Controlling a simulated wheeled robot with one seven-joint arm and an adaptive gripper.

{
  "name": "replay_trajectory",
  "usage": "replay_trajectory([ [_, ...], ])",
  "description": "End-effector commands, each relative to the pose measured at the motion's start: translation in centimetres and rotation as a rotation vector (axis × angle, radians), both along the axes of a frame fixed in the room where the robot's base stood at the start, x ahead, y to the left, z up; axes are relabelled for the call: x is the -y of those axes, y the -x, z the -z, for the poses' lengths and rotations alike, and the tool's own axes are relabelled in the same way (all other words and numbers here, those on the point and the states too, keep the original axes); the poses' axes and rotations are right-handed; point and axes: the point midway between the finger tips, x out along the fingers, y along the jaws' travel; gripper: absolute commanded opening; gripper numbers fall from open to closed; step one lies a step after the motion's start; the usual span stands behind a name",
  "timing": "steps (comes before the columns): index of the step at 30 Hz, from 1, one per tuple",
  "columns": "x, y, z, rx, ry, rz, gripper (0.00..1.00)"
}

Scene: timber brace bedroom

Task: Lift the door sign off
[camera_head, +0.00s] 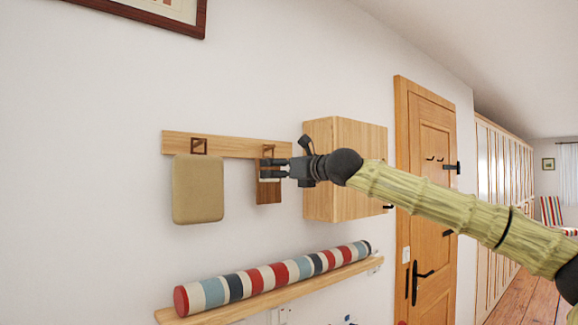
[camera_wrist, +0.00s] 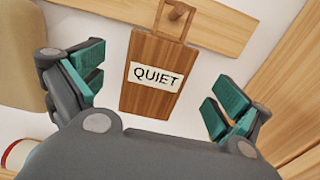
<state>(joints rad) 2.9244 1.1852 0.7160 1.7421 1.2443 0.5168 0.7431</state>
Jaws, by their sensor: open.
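The door sign (camera_wrist: 153,78) is a small brown wooden board with a white label reading QUIET. In the wrist view it hangs by a wooden loop from a peg (camera_wrist: 178,13) on a light wood rail (camera_wrist: 222,22). In the head view the sign (camera_head: 268,191) hangs at the rail's right end, partly hidden by my gripper. My gripper (camera_head: 271,168) is open in front of the sign's upper part. In the wrist view its teal-padded fingers (camera_wrist: 157,93) stand apart on either side of the sign, with nothing held.
A tan pad (camera_head: 198,190) hangs on the rail left of the sign. A wooden wall cabinet (camera_head: 345,165) stands close at right. Below, a striped roll (camera_head: 270,277) lies on a shelf (camera_head: 230,308). A wooden door (camera_head: 430,240) is farther right.

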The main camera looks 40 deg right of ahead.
Motion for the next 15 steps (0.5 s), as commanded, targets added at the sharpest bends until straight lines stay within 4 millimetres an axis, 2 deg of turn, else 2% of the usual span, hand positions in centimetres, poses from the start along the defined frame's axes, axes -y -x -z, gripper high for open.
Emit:
replay_trajectory([
  [9, -0.3, -4.0, -0.1, -0.001, 0.000, 0.001, 1.00],
  [15, -0.5, -5.7, -0.1, 0.000, 0.000, 0.000, 1.00],
])
